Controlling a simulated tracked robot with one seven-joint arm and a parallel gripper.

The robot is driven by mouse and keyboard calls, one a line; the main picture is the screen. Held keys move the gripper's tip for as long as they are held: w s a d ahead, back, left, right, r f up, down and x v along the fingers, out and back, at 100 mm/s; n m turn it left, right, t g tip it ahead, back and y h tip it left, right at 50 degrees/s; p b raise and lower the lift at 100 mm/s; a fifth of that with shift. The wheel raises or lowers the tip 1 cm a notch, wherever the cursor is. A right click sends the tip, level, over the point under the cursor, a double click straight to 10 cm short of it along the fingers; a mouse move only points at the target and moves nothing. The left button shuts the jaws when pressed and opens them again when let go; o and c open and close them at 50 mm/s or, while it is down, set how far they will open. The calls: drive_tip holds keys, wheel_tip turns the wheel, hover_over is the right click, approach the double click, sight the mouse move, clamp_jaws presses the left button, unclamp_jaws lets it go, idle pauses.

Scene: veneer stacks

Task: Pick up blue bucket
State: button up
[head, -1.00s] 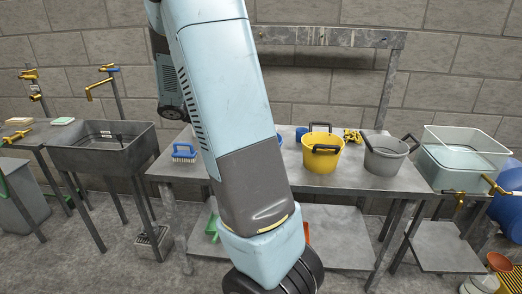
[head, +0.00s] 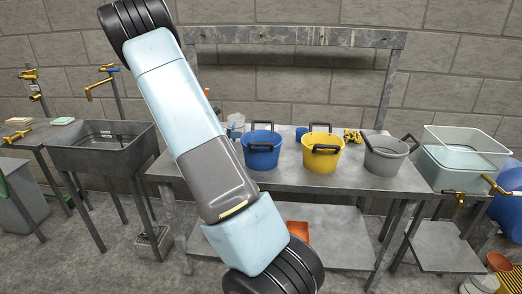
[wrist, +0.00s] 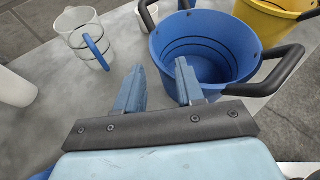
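The blue bucket (head: 262,150) stands upright on the metal table, left of the yellow bucket, with black handles on its rim. In the wrist view the blue bucket (wrist: 200,55) is just beyond my gripper (wrist: 158,85). My gripper's two blue fingers are apart with nothing between them. The right finger overlaps the bucket's near wall in the picture; I cannot tell if it touches. In the head view my arm hides the table's left part, and my gripper does not show.
A yellow bucket (head: 322,152) and a grey bucket (head: 386,156) stand to the right on the table (head: 350,181). A clear jug with a blue handle (wrist: 86,38) stands left of the blue bucket. A sink (head: 100,150) is at the left.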

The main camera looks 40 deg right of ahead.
approach(252, 135)
drive_tip(key=shift+r+x, duration=0.2)
drive_tip(key=shift+x, duration=2)
drive_tip(key=shift+d, duration=0.1)
drive_tip(key=shift+c, duration=0.3)
clamp_jaws()
drive_tip(key=shift+f, duration=0.1)
